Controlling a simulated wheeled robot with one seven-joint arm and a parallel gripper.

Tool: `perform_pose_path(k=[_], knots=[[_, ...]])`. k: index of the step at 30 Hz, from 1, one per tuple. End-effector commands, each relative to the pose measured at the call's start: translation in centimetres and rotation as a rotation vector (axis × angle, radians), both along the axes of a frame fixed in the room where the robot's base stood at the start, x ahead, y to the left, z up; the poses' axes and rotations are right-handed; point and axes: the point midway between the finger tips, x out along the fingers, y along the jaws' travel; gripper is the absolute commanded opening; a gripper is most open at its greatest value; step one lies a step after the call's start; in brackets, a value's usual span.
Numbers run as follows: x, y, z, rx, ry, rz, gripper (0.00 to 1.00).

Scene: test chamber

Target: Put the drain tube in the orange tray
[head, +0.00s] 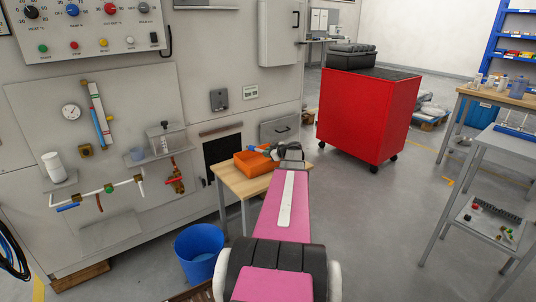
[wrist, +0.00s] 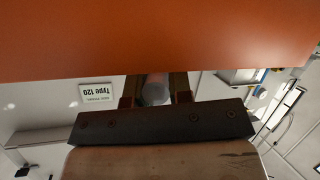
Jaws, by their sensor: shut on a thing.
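The orange tray (head: 250,165) stands on a small wooden-topped table in the head view, just left of my gripper (head: 268,152). In the wrist view the tray's orange wall (wrist: 160,35) fills the top of the picture, very close to the fingertips. My gripper (wrist: 155,88) is shut on a pale, round-ended piece, which I take as the drain tube (wrist: 154,94). Only its end shows between the fingers; the rest is hidden. In the head view my arm covers part of the table, and I cannot make out the tube clearly.
The small table (head: 233,184) stands against a grey panel wall with gauges, pipes and valves. A blue bucket (head: 199,250) is on the floor at its left. A red cabinet (head: 365,115) stands beyond on the right. Open floor lies right of my arm, before a grey shelf cart (head: 490,150).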

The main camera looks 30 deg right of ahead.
Motion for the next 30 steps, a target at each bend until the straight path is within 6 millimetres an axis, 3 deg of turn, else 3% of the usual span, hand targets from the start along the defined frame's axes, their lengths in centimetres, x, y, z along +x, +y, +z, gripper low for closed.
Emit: perform_pose_path(k=[24, 25, 27, 30], knots=[[0.0, 0.0, -1.4, -0.001, 0.000, 0.000, 0.00], [0.0, 0.0, -1.4, -0.001, 0.001, 0.001, 0.23], [0.0, 0.0, -1.5, -0.001, 0.002, 0.002, 0.45], [0.0, 0.1, -1.5, -0.002, 0.003, 0.003, 0.45]])
